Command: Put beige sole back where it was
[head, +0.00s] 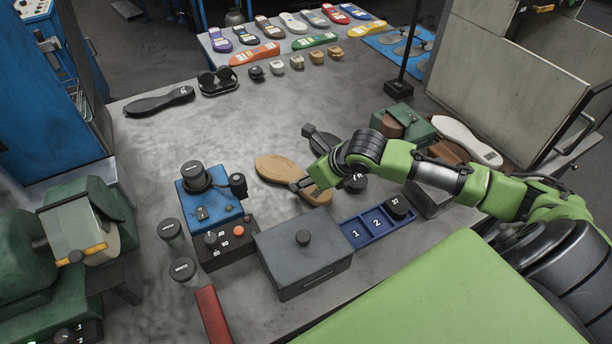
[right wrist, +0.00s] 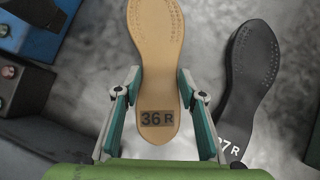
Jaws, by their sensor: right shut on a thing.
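The beige sole (head: 280,170), marked 36 R, is in the middle of the head view, over the grey tabletop. In the right wrist view the sole (right wrist: 155,60) points away from me, with its heel between the two fingers. My right gripper (head: 310,187) is shut on the heel end, and the fingers (right wrist: 157,105) lie along both its sides. I cannot tell whether the sole touches the table. A black sole (right wrist: 250,85), ending in 7 R, lies just to the right and is partly hidden by my arm in the head view. My left gripper is not in view.
A grey lidded box (head: 305,262), a blue numbered tray (head: 367,241) and a blue control box (head: 205,210) stand nearby. Several coloured soles and shoes, including an orange one (head: 254,54), line the back. The table's middle left is clear.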

